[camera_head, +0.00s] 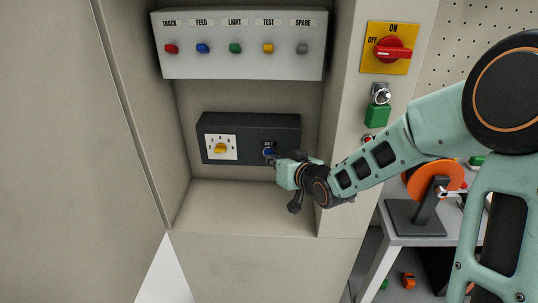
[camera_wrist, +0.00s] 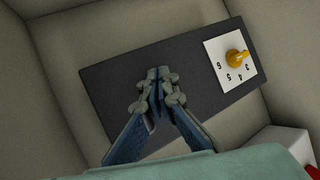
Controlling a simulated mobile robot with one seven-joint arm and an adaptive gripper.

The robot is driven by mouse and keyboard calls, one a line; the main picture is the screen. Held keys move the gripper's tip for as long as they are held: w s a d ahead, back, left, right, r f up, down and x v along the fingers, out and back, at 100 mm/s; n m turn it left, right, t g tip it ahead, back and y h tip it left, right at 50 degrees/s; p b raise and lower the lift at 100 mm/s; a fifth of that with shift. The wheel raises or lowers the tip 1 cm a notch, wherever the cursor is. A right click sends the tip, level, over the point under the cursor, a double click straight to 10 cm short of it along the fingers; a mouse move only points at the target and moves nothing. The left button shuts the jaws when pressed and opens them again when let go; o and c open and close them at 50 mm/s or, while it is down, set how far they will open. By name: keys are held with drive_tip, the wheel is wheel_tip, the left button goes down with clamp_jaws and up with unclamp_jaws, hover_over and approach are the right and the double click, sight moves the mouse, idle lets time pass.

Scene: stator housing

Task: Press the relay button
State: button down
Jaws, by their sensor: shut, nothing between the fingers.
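No label reading "relay" shows. In the wrist view the shut fingertips (camera_wrist: 158,73) lie over the face of the dark box (camera_wrist: 105,80), and the blue button is hidden there.
A yellow rotary knob (camera_head: 221,148) on a white numbered plate sits left on the box. Above is a white panel (camera_head: 240,65) with several coloured buttons. Right of the recess are a red ON/OFF switch (camera_head: 393,51), a key switch (camera_head: 380,94) and a green block (camera_head: 377,116).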

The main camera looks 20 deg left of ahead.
drive_tip(key=shift+w, duration=0.15)
drive_tip(key=shift+s+d, duration=0.1)
drive_tip(key=shift+s, duration=0.6)
drive_tip(key=shift+s+d+b, duration=0.15)
drive_tip(key=shift+s+d, duration=0.1)
drive_tip(key=shift+s, duration=0.7)
drive_tip(key=shift+s+d+b, duration=0.2)
drive_tip(key=shift+s, duration=0.8)
drive_tip(key=shift+s+d+b, duration=0.15)
drive_tip(key=shift+s+d, duration=0.1)
drive_tip(key=shift+s, duration=0.7)
